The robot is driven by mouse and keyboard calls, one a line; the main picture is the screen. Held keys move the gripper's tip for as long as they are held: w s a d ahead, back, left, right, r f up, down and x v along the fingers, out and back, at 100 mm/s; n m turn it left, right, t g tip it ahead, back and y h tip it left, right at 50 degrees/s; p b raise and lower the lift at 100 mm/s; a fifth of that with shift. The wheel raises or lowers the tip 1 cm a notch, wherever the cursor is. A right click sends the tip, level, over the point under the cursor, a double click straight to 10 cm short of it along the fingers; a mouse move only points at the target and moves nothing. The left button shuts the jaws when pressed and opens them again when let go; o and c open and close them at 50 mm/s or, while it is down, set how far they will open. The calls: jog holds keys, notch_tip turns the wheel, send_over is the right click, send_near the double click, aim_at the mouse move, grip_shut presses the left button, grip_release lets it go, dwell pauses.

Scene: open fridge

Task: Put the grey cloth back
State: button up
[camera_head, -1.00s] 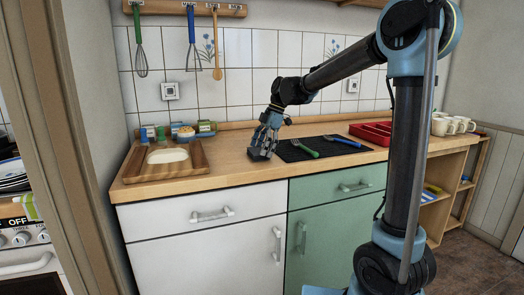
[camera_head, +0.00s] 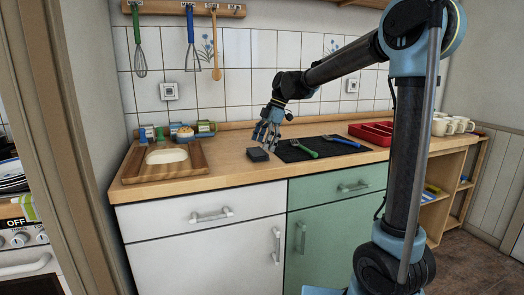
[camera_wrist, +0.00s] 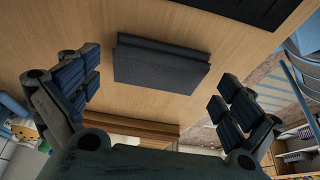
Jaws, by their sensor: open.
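The grey cloth (camera_head: 258,154) is a small dark folded block lying on the wooden counter, just left of the black mat. It also shows in the wrist view (camera_wrist: 160,67), flat on the wood between my fingers. My gripper (camera_head: 267,136) is open and empty, a little above and behind the cloth. In the wrist view its two fingers (camera_wrist: 155,95) are spread wide on either side of the cloth, without touching it.
The black mat (camera_head: 329,155) right of the cloth holds a green-handled utensil (camera_head: 304,149) and a blue-handled one (camera_head: 341,141). A red tray (camera_head: 372,131) stands further right. A wooden board with a basin (camera_head: 133,170) is at the left. Bare counter lies between the board and the cloth.

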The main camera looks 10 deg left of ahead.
jog(key=v, duration=1)
jog(key=s+d+f+m+t, duration=0.25)
jog(key=s+d+m, duration=0.25)
jog(key=d, duration=0.6)
jog(key=s+d+f+m+t+h, duration=0.1)
jog(key=s+d+f+m+h, duration=0.1)
jog(key=s+d+f+m, duration=0.7)
jog(key=s+d+f+m+t+h, duration=0.1)
jog(key=s+d+f+m, duration=0.9)
jog(key=d+f, duration=0.6)
jog(key=s, duration=0.2)
jog(key=shift+s+f+h, duration=0.3)
jog(key=shift+f+h, duration=0.1)
jog(key=shift+w+f, duration=0.2)
jog(key=shift+w, duration=0.2)
